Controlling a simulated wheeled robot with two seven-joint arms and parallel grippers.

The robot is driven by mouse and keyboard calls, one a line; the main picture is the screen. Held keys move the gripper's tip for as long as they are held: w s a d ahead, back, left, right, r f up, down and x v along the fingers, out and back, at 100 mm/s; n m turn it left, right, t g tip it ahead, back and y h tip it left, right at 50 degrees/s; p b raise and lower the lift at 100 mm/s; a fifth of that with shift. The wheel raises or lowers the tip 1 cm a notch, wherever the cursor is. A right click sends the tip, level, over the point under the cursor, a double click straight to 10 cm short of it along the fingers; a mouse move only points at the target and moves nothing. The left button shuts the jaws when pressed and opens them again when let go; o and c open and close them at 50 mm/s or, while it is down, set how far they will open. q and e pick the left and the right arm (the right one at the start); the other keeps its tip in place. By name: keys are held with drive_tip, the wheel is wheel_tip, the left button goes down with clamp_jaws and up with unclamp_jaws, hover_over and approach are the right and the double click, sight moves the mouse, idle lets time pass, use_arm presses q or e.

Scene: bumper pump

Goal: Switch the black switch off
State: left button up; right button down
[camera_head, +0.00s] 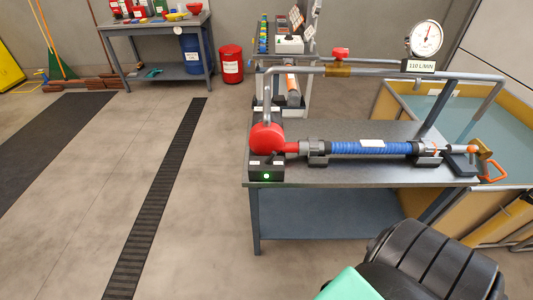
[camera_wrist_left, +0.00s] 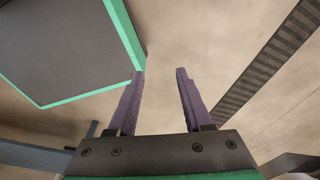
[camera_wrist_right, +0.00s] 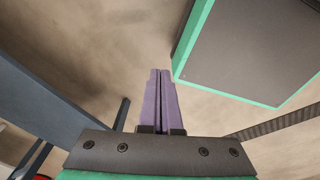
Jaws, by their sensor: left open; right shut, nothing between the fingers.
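The black switch box (camera_head: 266,174) sits at the front left corner of the grey workbench (camera_head: 350,180). A small green light glows on its front face, and pale labels lie on its top. The switch lever itself is too small to make out. A red pump (camera_head: 266,138) stands just behind the box. My left gripper (camera_wrist_left: 159,75) shows only in the left wrist view, open and empty over bare floor. My right gripper (camera_wrist_right: 160,75) shows only in the right wrist view, its fingers together with nothing between them, away from the switch box.
A blue hose (camera_head: 370,148) runs right along the bench from the pump. Above it, a grey pipe carries a red valve (camera_head: 340,54) and a dial gauge (camera_head: 426,38) labelled 110 L/MIN. Floor left of the bench is clear.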

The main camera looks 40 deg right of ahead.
drive_tip(key=w+r+n+t+b, duration=0.2)
drive_tip(key=w+n+t+b, duration=0.5)
drive_tip(key=w, duration=1)
drive_tip(key=w+d+r+n+t+h+b, duration=0.1)
drive_tip(key=w+d+r+n+t+b, duration=0.3)
drive_tip(key=w+r, duration=0.3)
use_arm(q)
wheel_tip(320, 180, down, 17)
drive_tip(key=w+b, duration=0.1)
drive_tip(key=b, duration=0.5)
drive_tip(key=shift+d+b, duration=0.35)
drive_tip(key=shift+b, duration=0.05)
use_arm(e)
drive_tip(key=d+r+n+t, duration=0.2)
drive_tip(key=r+n, duration=0.3)
drive_tip(key=r, duration=0.4)
drive_tip(key=d+r+n+t, duration=0.2)
drive_tip(key=r+n, duration=0.4)
drive_tip(key=r, duration=0.4)
drive_tip(key=d+r+n+t+h, duration=0.1)
drive_tip(key=d+r+n+t, duration=0.2)
drive_tip(key=r+n, duration=0.3)
wheel_tip(320, 180, up, 4)
drive_tip(key=shift+f+t, duration=0.25)
drive_tip(key=shift+t, duration=0.55)
use_arm(q)
drive_tip(key=shift+w, duration=0.1)
use_arm(e)
drive_tip(key=shift+w, duration=0.15)
